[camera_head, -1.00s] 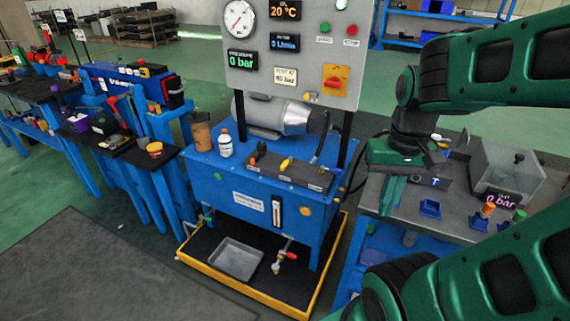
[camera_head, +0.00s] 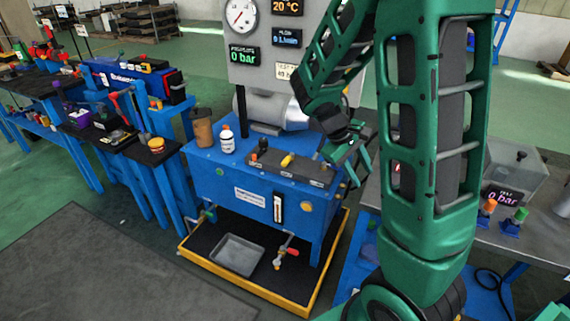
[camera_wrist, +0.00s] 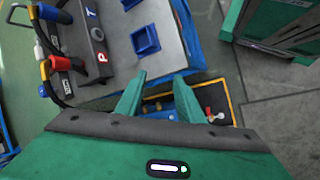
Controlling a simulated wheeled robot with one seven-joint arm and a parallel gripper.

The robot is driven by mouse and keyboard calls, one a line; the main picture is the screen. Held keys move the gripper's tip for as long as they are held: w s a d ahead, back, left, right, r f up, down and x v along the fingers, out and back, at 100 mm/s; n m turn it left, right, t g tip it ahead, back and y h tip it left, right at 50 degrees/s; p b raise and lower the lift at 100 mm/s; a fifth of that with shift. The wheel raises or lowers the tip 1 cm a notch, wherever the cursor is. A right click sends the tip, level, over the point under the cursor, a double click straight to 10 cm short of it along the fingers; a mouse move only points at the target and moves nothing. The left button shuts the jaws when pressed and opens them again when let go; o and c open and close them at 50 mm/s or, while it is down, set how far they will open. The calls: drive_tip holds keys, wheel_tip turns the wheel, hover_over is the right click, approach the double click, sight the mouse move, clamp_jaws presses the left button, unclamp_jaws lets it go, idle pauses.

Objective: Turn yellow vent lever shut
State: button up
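The yellow lever (camera_head: 287,160) sits on the dark valve block (camera_head: 300,168) on top of the blue bench (camera_head: 228,180) in the head view. I take it for the vent lever; its label is too small to read. My gripper (camera_head: 354,170) hangs just right of the block's right end, apart from the lever. In the wrist view my gripper's two green fingers (camera_wrist: 160,98) are spread with nothing between them. I cannot make out the yellow lever in the wrist view.
A white bottle (camera_head: 227,139) and a brown container (camera_head: 202,128) stand left of the block. The gauge panel (camera_head: 250,70) rises behind. A grey side table (camera_head: 520,235) lies right. A red-handled valve (camera_head: 287,252) sits low at the bench front, above the yellow-rimmed tray (camera_head: 270,292).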

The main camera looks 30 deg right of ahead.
drive_tip(key=w+f+n+h, duration=0.4)
drive_tip(key=w+f+n, duration=0.1)
drive_tip(key=w, duration=0.3)
drive_tip(key=n+t+h, duration=0.4)
drive_tip(key=n+t, duration=0.9)
drive_tip(key=n, duration=0.6)
approach(283, 165)
drive_tip(key=x, duration=1.3)
drive_tip(key=shift+a, duration=0.1)
clamp_jaws()
